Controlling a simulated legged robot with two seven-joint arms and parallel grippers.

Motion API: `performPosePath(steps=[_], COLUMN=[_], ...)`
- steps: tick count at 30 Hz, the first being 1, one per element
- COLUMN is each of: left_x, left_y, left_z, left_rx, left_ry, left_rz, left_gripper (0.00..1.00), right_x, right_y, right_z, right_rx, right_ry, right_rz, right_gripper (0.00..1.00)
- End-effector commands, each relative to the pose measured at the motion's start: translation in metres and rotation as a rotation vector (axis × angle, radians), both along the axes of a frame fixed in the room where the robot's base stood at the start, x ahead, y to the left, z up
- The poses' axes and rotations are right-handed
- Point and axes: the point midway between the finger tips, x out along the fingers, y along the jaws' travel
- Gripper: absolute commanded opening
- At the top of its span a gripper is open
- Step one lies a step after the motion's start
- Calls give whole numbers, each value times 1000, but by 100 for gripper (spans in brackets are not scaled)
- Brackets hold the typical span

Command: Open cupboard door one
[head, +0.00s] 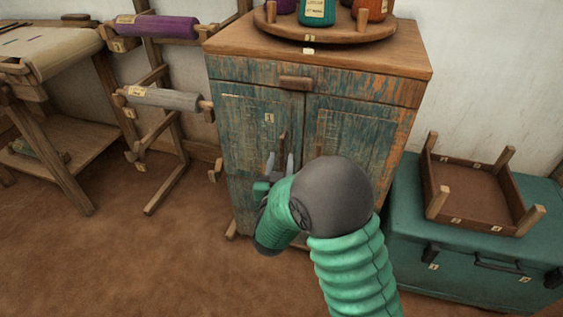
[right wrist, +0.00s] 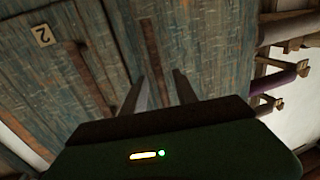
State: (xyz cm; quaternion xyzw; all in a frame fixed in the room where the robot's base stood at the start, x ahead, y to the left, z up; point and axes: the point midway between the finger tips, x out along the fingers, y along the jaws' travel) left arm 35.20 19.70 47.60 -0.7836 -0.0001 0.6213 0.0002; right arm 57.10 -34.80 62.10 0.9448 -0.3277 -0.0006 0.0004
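The weathered blue-green cupboard (head: 316,124) stands in the middle of the head view with both doors shut. Door one (head: 240,135), the left door, bears a small tag with a 1. Its upright wooden handle (head: 283,143) is near its right edge. My right gripper (head: 280,163) is in front of this handle, fingers apart. In the right wrist view a wooden handle bar (right wrist: 152,48) shows between and beyond the two open fingertips (right wrist: 159,76). I cannot tell whether they touch it. My forearm hides the lower doors. My left gripper is not in view.
Door two (right wrist: 60,70) has its own handle (right wrist: 88,72) close beside. A drawer (head: 295,83) is above the doors, and a round tray (head: 330,30) with jars sits on top. A yarn rack (head: 150,120) stands left, a green chest (head: 460,265) right. Floor at left front is clear.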

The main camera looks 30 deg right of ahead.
Motion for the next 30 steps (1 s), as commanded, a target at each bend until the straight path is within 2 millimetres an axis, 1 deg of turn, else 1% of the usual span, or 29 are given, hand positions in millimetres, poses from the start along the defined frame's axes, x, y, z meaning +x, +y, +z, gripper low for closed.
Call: performPosePath(steps=[1,3,6,14,22,23,30], left_x=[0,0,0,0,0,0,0], left_y=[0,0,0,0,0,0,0], left_z=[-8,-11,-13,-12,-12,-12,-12], left_rx=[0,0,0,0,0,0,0], left_ry=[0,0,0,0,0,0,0], left_rz=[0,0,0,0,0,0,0], left_gripper=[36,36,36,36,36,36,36], right_x=[7,15,22,24,23,24,24], right_y=[-7,-12,-18,-19,-19,-18,-18], right_z=[-3,-3,-1,0,0,0,0], right_rx=[0,0,0,0,1,1,1], right_ry=[-4,-3,-1,0,-1,-1,-1], right_rz=[-3,-2,-1,0,0,0,0], right_gripper=[35,35,35,35,1,0,0])
